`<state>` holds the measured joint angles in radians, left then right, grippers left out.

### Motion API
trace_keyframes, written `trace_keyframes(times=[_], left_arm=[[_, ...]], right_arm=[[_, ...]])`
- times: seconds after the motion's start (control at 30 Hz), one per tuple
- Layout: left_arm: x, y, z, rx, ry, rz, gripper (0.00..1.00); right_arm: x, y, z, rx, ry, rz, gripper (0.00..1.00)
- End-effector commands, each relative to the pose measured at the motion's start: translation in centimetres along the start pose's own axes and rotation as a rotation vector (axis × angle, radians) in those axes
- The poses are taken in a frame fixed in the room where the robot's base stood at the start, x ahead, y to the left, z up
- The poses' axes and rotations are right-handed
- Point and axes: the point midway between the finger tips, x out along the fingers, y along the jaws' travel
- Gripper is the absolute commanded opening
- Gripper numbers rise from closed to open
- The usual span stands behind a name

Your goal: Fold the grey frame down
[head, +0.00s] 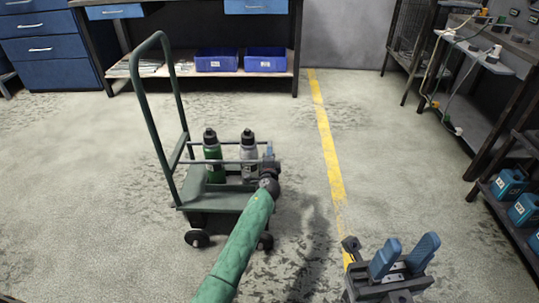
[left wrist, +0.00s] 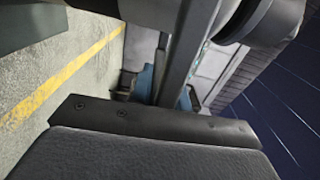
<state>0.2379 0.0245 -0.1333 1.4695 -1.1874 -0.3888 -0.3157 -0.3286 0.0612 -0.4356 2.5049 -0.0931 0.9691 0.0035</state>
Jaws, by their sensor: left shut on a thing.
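The grey frame (head: 229,162) is a set of thin bars on the green cart (head: 228,200). Its bars run across above the deck, level with the bottles; its exact tilt is hard to tell. My left gripper (head: 269,154) is at the frame's right end, partly hidden by its own wrist. In the left wrist view its blue fingers (left wrist: 166,90) are shut on a grey bar of the frame (left wrist: 190,50). My right gripper (head: 404,256) is open and empty, above the floor at the lower right, well apart from the cart.
A green bottle (head: 213,152) and a grey bottle (head: 248,150) stand upright on the cart by the frame. The cart's tall handle (head: 147,110) rises at its left. A bench with blue bins (head: 228,61) stands behind. Shelves with blue containers (head: 508,184) stand right. The floor around is clear.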

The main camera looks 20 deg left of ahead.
Motion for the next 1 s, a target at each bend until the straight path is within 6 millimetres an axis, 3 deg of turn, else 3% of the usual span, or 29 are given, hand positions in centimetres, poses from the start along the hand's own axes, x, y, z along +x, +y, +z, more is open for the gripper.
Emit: trace_keyframes(times=[0.3, 1.0], left_arm=[[0.0, 1.4, 0.0, 0.034, 0.001, 0.001, 0.0], [-0.1, 2.4, 0.1, 0.055, 0.0, 0.006, 0.0]], right_arm=[[-0.6, -0.1, 0.2, 0.023, 0.009, 0.01, 0.36], [-0.7, -0.3, 0.3, 0.035, 0.016, 0.018, 0.36]])
